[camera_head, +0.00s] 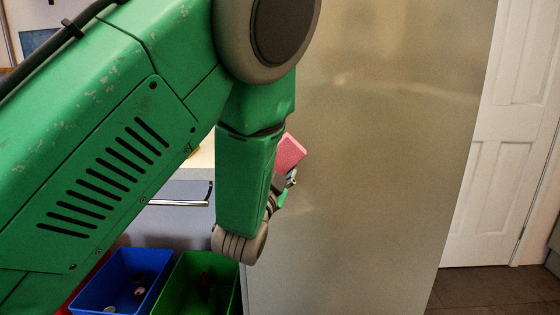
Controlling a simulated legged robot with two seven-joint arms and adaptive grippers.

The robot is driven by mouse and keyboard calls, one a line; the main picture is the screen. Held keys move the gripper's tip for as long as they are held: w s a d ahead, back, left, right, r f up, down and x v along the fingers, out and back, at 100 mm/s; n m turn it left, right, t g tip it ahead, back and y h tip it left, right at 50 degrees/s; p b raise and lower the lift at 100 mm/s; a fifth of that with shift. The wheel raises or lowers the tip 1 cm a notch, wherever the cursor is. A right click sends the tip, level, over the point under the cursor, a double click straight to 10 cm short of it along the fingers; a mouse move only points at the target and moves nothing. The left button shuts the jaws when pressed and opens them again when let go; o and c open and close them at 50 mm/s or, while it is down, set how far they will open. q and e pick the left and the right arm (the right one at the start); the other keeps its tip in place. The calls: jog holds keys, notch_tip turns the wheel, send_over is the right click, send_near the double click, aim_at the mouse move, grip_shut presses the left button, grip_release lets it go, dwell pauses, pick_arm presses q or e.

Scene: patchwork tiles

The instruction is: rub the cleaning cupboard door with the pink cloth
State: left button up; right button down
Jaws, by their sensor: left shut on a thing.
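The cupboard door (385,170) is a tall, plain grey-beige panel filling the middle and right of the head view. The pink cloth (289,152) shows as a small pink block shape at the door's left part. My left gripper (291,178) is shut on the pink cloth and is mostly hidden behind my green arm. The cloth is at or very close to the door's face; I cannot tell whether it touches. My right gripper is not in view.
A blue bin (98,285) and a green bin (172,290) with small items inside stand at the lower left. A drawer front with a metal handle (180,203) is behind my arm. A white panelled door (515,130) stands at the right, above dark floor tiles (490,290).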

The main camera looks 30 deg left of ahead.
pick_arm(q)
jog(key=shift+s+d, duration=0.4)
jog(key=shift+s, duration=0.25)
jog(key=shift+s+d, duration=0.4)
jog(key=shift+s, duration=0.25)
